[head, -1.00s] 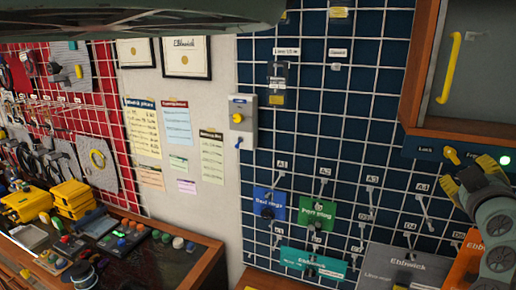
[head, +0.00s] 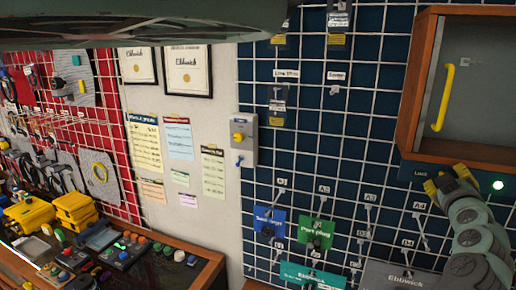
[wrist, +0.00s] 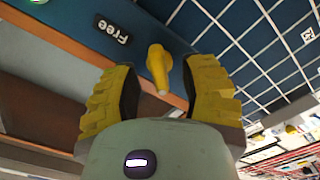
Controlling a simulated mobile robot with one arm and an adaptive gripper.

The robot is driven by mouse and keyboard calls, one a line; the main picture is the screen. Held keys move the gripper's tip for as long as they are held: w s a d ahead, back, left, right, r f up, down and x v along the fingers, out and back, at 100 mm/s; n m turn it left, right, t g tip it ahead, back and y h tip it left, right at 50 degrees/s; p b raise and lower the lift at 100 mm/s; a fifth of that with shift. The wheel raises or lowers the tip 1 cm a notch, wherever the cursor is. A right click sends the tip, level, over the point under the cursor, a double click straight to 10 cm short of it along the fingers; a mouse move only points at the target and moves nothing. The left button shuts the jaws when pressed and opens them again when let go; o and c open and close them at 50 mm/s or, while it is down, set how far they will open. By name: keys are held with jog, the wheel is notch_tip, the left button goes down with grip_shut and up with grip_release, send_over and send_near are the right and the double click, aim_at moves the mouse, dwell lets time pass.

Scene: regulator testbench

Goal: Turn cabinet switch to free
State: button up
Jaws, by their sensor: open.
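The cabinet (head: 408,100) hangs at the upper right of the head view, with a yellow handle (head: 443,97) on its grey door. Below it is a dark blue strip with a "Lock" label (head: 421,173). The yellow switch knob (wrist: 158,68) shows in the wrist view, beside the "Free" label (wrist: 113,30). In the head view my gripper hides the knob and the "Free" label. My gripper (head: 447,180) is open at the strip. In the wrist view its yellow fingers (wrist: 157,80) stand either side of the knob, with visible gaps.
A green light (head: 498,185) glows on the strip, right of my gripper. A dark blue wire-grid wall (head: 345,130) with labelled hooks lies to the left. A grey wall box with a yellow knob (head: 239,137) is further left. A cluttered bench (head: 190,250) stands lower left.

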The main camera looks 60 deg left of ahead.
jog(key=shift+w+a, duration=0.1)
jog(key=shift+w, duration=0.15)
jog(key=shift+o, duration=0.3)
grip_shut()
